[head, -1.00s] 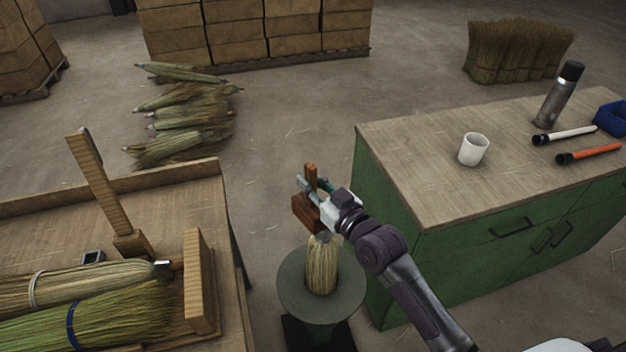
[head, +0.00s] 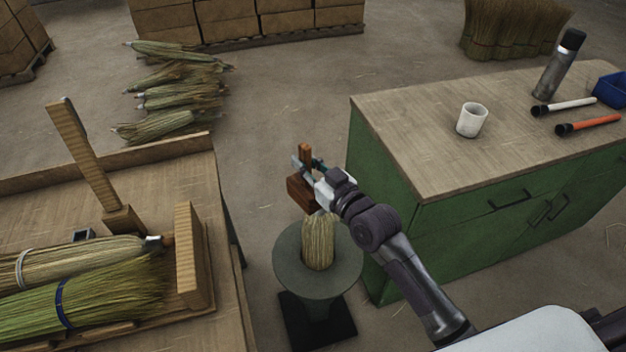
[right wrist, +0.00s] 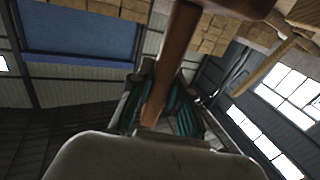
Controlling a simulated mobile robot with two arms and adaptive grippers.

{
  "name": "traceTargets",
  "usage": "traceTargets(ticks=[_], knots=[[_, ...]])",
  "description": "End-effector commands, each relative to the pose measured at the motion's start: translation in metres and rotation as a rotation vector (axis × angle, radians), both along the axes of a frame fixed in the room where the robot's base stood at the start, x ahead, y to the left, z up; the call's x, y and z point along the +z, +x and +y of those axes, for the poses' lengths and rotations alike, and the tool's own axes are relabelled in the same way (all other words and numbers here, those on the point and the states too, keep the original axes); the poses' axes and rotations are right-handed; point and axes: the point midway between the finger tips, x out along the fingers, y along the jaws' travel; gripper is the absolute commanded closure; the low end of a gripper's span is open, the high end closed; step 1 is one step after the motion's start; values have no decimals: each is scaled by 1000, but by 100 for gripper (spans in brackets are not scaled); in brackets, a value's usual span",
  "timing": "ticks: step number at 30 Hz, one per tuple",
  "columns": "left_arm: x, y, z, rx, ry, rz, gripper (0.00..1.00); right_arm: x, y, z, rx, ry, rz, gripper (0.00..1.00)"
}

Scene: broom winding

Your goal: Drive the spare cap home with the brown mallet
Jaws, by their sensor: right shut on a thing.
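The mallet head is just above and left of the top of an upright straw bundle (head: 319,243) on a round grey-green stand (head: 290,270). I cannot make out a cap on this bundle; the mallet and gripper cover its top. My left gripper is out of view.
A green cabinet (head: 400,225) at right carries a white mug (head: 471,120), a flask (head: 558,66) and two handled tools. A wooden bench (head: 190,165) at left holds two brooms and a wooden post (head: 85,155). Broom heads lie on the floor behind.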

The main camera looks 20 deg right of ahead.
Motion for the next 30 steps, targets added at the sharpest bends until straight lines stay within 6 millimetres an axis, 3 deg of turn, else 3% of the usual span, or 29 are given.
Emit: traceTargets(ticks=[16,30], knots=[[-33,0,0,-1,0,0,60,-50,0,0,1,-3,8,100],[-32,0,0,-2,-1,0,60,-52,-1,1,3,-3,16,100]])
